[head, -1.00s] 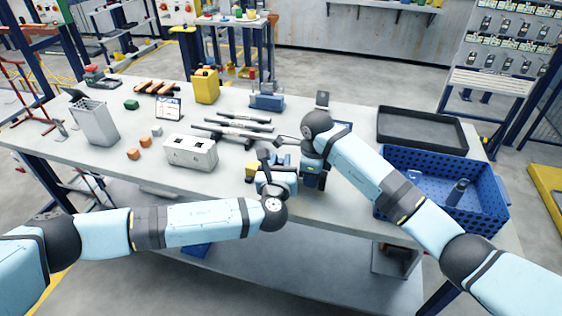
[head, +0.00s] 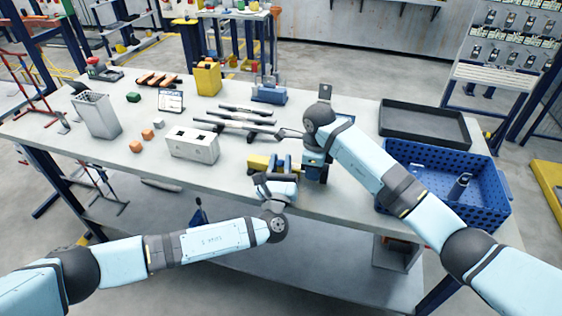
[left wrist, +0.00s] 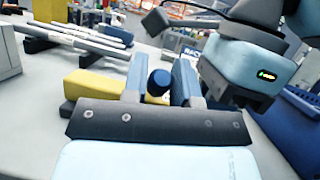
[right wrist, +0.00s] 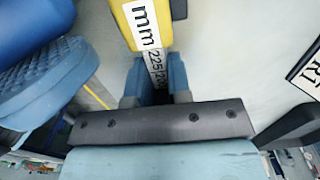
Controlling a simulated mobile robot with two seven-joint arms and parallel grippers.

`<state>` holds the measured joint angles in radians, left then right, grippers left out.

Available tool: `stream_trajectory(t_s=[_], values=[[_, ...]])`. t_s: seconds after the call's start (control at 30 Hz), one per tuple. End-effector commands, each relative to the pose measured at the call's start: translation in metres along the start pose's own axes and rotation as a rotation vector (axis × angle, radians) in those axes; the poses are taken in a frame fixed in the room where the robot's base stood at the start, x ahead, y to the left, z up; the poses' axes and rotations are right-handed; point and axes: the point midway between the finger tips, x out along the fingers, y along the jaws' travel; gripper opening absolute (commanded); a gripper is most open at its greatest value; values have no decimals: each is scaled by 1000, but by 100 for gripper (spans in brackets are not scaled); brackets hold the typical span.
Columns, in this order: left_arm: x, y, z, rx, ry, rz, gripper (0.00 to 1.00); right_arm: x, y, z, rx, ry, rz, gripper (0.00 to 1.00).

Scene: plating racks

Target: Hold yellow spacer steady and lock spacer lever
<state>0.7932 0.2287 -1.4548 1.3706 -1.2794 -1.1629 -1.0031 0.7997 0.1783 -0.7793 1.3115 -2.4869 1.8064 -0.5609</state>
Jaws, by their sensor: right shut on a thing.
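The yellow spacer (head: 260,161) lies near the table's front edge. It also shows in the left wrist view (left wrist: 96,86), left of the fingers. In the right wrist view its yellow end and white "mm" scale strip (right wrist: 147,25) run down towards the fingers. My right gripper (right wrist: 156,75) is shut on the spacer; the contact is partly hidden. My left gripper (head: 279,163) is open, its fingers apart on either side of a round dark-blue knob (left wrist: 160,82), apparently the lever's. Gaps show beside the knob. The rest of the lever is hidden.
A white block with square holes (head: 192,145) stands left of the grippers, and grey rods (head: 240,123) lie behind. A blue crate (head: 445,200) and a black tray (head: 425,125) are at the right. My right forearm crosses the space beside the left gripper.

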Motion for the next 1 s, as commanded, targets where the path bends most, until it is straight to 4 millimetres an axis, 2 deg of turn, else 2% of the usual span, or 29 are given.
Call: stream_trajectory(t_s=[0.03,0.07,0.1,0.33,0.47,0.57,0.9,1.0], values=[[0,0,0,0,0,-1,39,0,0,0,0,0,0,0],[0,0,0,0,1,0,46,0,0,0,0,0,0,0],[0,0,0,0,1,0,48,0,0,0,0,0,0,0],[0,0,0,0,1,0,48,0,0,0,0,0,-1,0],[-8,0,-1,0,3,0,48,0,0,0,0,0,-1,0],[-22,0,-1,-2,5,0,48,0,0,0,1,0,-1,0],[-93,0,-1,-1,5,1,48,0,0,0,0,0,0,0],[-107,0,0,-1,4,0,48,0,0,0,0,0,-1,0]])
